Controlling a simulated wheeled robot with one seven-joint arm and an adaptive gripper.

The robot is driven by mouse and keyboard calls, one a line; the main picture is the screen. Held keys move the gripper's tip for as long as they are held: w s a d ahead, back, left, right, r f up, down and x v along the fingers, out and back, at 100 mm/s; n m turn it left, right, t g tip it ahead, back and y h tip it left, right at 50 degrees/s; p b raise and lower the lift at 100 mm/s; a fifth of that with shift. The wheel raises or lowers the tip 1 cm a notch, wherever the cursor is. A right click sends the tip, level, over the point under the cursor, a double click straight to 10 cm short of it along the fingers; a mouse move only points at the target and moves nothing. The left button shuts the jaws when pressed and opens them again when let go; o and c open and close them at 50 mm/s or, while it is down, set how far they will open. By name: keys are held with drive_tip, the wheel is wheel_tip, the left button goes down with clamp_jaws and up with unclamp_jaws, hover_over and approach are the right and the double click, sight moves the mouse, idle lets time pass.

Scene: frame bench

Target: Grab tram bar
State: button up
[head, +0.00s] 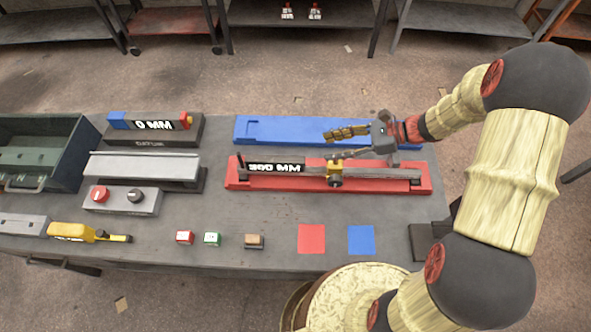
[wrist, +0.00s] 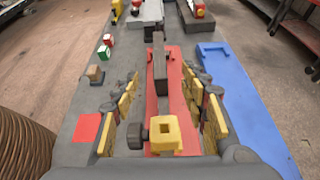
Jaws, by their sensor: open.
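The tram bar (head: 308,168) looks like a long dark bar with a white "MM" marking on its left part. It lies lengthwise over the red tray (head: 240,186). A yellow block (head: 335,168) with a dark round knob sits on the bar; it also shows in the wrist view (wrist: 165,134). My gripper (head: 347,140) is over the bar and block, with its fingers pointing left. In the wrist view my gripper (wrist: 160,98) is open, its yellow-padded fingers apart on either side of the bar (wrist: 160,68). Contact with the bar cannot be told.
A blue tray (head: 290,130) lies behind the red one. A grey rail (head: 145,170), a control box (head: 120,199) and a green bin (head: 45,140) stand left. Small blocks (head: 212,239), a red square (head: 311,239) and a blue square (head: 361,240) lie in front.

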sight(331, 163)
drive_tip(key=shift+r, duration=0.25)
drive_tip(key=shift+n, duration=0.3)
wheel_tip(331, 163, down, 8)
drive_tip(key=shift+s+b, duration=0.1)
drive_tip(key=shift+b, duration=0.5)
drive_tip(key=shift+x, duration=1)
drive_tip(key=shift+b+x, duration=0.35)
drive_tip(key=shift+x, duration=2.5)
drive_tip(key=shift+r, duration=0.1)
drive_tip(key=shift+c, duration=0.7)
drive_tip(key=c, duration=1)
clamp_jaws()
drive_tip(key=shift+r, duration=0.1)
